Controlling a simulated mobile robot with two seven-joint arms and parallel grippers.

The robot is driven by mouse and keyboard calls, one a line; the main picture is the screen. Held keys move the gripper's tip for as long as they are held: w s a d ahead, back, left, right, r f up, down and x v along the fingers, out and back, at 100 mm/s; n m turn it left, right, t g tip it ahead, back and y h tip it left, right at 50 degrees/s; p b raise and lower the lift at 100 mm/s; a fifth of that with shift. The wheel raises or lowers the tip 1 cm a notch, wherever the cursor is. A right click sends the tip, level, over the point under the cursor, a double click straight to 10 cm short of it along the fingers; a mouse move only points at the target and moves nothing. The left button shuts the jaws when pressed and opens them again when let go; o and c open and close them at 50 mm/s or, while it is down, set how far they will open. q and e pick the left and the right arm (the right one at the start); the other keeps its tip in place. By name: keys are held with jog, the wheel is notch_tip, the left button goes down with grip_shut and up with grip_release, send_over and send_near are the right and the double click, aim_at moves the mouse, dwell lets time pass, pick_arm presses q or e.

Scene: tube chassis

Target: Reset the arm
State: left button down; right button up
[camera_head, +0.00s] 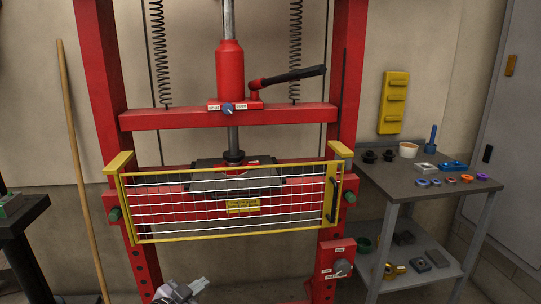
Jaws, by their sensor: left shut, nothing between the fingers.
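My left gripper (199,284) shows at the bottom edge, left of centre, low in front of the red press. Its fingers are shut with nothing between them, and it touches nothing that I can see. Most of the left arm is outside the picture. My right gripper does not show.
A red press (228,118) with a yellow-framed mesh guard (238,239) stands ahead. A red control box (338,258) is at its lower right. A grey table (410,184) holding small parts stands right. A wooden pole (80,170) and dark stand (22,222) are left.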

pick_arm(q)
jog(key=a+y, duration=0.2)
jog(key=a, duration=0.8)
jog(key=s+d+f+n+g, duration=0.1)
jog(key=s+f, duration=0.4)
jog(key=s, duration=0.2)
jog(key=s+d+f+g, duration=0.1)
jog(key=s+f, duration=0.3)
jog(key=s, duration=0.4)
jog(key=s+a+n+g+y, duration=0.1)
jog(key=s+a+g+y, duration=0.15)
jog(key=s, duration=1.45)
jog(key=d+n+t, duration=0.2)
jog(key=d+n, duration=0.4)
jog(key=d, duration=0.3)
jog(key=shift+m+g+h, duration=0.25)
jog(key=shift+m, duration=0.15)
jog(key=r+p, duration=0.3)
jog(key=p, duration=0.1)
jog(key=a+r+p, duration=0.1)
jog(key=r+p, duration=0.1)
jog(key=p, duration=0.1)
jog(key=shift+s+r, duration=0.2)
jog(key=shift+r, duration=0.1)
